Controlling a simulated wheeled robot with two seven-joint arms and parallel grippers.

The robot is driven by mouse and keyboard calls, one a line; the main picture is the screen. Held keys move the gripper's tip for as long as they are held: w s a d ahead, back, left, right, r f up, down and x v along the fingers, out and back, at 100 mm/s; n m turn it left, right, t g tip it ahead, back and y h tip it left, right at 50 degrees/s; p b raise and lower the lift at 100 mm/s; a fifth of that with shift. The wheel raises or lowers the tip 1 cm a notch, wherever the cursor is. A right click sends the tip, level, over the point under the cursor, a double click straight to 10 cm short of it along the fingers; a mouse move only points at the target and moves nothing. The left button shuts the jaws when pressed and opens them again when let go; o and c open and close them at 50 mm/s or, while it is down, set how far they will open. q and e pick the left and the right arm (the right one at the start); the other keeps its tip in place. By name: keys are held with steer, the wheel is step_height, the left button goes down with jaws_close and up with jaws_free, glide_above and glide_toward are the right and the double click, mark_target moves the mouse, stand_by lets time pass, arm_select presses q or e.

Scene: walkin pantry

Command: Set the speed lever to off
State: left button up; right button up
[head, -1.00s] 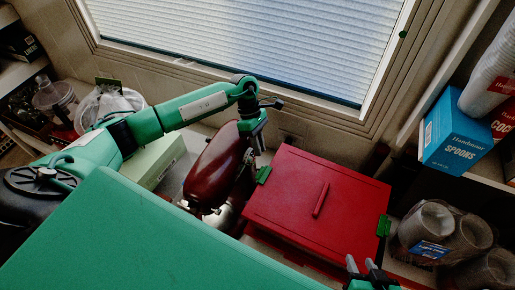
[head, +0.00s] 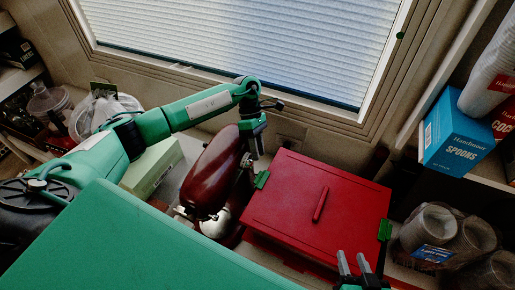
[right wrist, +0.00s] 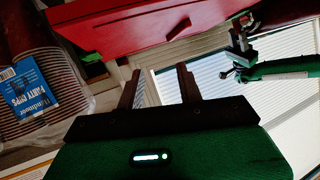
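A dark red stand mixer (head: 213,172) with a silver bowl (head: 216,224) stands on the counter below the window, in the head view. I cannot make out its speed lever clearly; small metal parts show at the mixer's right side. My left gripper (head: 256,148) points down beside the right end of the mixer head. I cannot tell whether its fingers touch the mixer or are apart. My right gripper (head: 356,263) is at the bottom of the head view, away from the mixer. In the right wrist view its two fingers (right wrist: 159,88) are apart, with nothing between them.
A red box (head: 285,207) with green clips stands right of the mixer. A pale green box (head: 152,168) is left of it. Clear containers (head: 100,113) stand further left. Stacked cups (head: 435,235) and a blue spoons box (head: 455,135) are on the right.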

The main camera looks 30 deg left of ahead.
arm_select(q)
steer(key=shift+o, duration=0.4)
steer(key=v, duration=1.3)
steer(key=shift+a+r+p, duration=0.2)
steer(key=shift+r+p, duration=0.1)
arm_select(e)
steer(key=shift+w+d+g+h, duration=0.1)
steer(key=shift+d+g+h, duration=0.25)
steer(key=shift+d, duration=0.25)
arm_select(q)
steer(key=shift+w, duration=0.15)
arm_select(e)
steer(key=shift+f, duration=0.1)
